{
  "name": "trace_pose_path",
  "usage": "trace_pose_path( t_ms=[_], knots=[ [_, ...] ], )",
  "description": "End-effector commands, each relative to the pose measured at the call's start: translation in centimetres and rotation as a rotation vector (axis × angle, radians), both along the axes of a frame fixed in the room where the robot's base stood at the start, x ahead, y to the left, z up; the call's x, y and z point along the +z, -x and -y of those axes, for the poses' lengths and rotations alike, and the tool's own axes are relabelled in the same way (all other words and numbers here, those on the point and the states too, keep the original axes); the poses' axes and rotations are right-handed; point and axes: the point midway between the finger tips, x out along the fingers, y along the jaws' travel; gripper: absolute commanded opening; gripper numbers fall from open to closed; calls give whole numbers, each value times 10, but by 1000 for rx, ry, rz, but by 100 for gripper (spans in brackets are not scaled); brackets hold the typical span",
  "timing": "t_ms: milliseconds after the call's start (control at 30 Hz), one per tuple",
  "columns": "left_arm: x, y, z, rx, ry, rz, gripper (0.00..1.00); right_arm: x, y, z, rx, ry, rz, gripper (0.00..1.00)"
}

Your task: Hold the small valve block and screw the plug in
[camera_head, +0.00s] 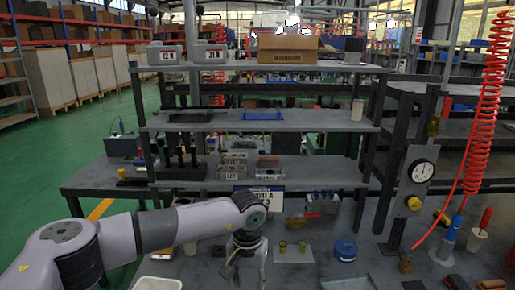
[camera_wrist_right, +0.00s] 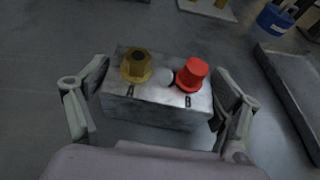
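The small valve block (camera_wrist_right: 155,111) is a grey metal block marked A and B, lying on the grey table in the right wrist view. A brass plug (camera_wrist_right: 136,66) stands in port A and a red plug or cap (camera_wrist_right: 191,74) stands at B. My right gripper (camera_wrist_right: 160,85) is open, with one finger on each side of the block; I cannot tell whether they touch it. My left gripper (camera_head: 246,268) points down over the table in the head view, its fingers apart and nothing visible between them. The right gripper and this block do not show in the head view.
A pale mat with brass fittings (camera_head: 292,250) lies right of my left gripper. A white tray (camera_head: 157,283) is at the front left. A shelf rack (camera_head: 270,125) stands behind. A red coiled hose (camera_head: 484,115) hangs right.

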Motion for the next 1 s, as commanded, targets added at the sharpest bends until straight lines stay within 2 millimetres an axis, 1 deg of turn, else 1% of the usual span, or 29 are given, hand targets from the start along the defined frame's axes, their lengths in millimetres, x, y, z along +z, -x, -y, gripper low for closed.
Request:
trace_pose_path(
  t_ms=[33,167,467,567,667,767,1000],
  knots=[
    [0,0,0,0,0,0,38,0,0,0,0,0,0,91],
    [0,0,0,0,0,0,38,-1,0,0,0,0,-1,100],
    [-1,0,0,0,0,0,38,-1,0,0,-1,0,-2,100],
    [0,0,0,0,0,0,38,0,4,0,0,0,-2,100],
    [0,0,0,0,0,0,38,4,14,-2,1,-1,-2,100],
    [0,0,0,0,0,0,38,11,32,-4,0,-3,-4,100],
    [0,0,0,0,0,0,38,31,79,-10,2,-1,-3,100]
  ],
)
